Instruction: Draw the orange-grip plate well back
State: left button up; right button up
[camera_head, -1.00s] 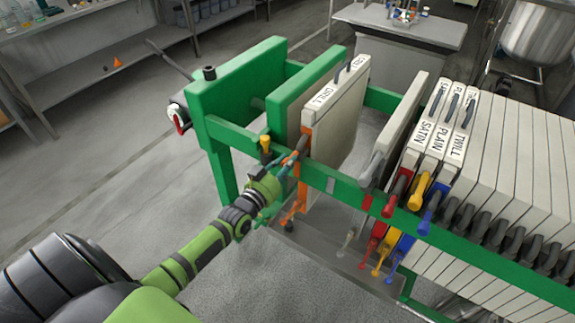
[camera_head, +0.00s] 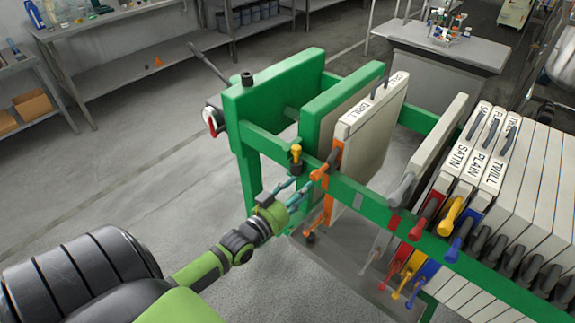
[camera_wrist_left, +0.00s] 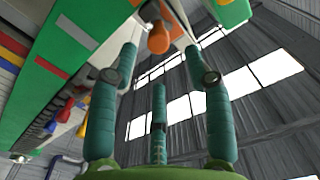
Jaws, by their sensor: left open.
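The orange-grip plate (camera_head: 372,128), a pale slab lettered "DRILL", hangs upright in the green frame. It stands close beside the green pressing plate (camera_head: 330,108), with a wide gap on its other side. Its orange grip (camera_head: 325,168) rests at the near rail, and the grip's rounded end (camera_wrist_left: 158,40) shows in the left wrist view. My left gripper (camera_head: 300,192) is open and empty, just below and to the left of the grip, apart from it. In the left wrist view its spread teal fingers (camera_wrist_left: 160,72) point up toward the grip. My right gripper is in neither view.
A grey-grip plate (camera_head: 437,138) stands alone across the gap. Plates with red, yellow and blue grips (camera_head: 472,160) head the packed stack at right. The green near rail (camera_head: 370,198) passes close to my gripper. A yellow-topped post (camera_head: 296,153) stands near the grip.

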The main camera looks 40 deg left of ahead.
pick_arm(q)
jog(key=shift+s+a, duration=0.1)
jog(key=shift+s, duration=2.3)
jog(key=s+d+f+g, duration=0.1)
jog(key=s+f+g, duration=0.25)
jog(key=f, duration=0.65)
jog(key=s+d+f+n+g, duration=0.15)
jog(key=s+f, duration=0.35)
jog(key=f, duration=0.5)
jog(key=s+d+f+m+g, duration=0.1)
jog(key=s+f+g, duration=0.3)
jog(key=f, duration=0.5)
jog(key=s+d+f+g, duration=0.3)
jog(key=s+f, duration=0.4)
jog(key=s, duration=0.5)
jog(key=s+d+f+g, duration=0.4)
jog(key=s+f, duration=0.3)
jog(key=s, duration=0.5)
jog(key=shift+f+g+y, duration=0.15)
jog(key=shift+g+y, duration=0.15)
jog(key=shift+g, duration=0.2)
jog(key=shift+w, duration=0.1)
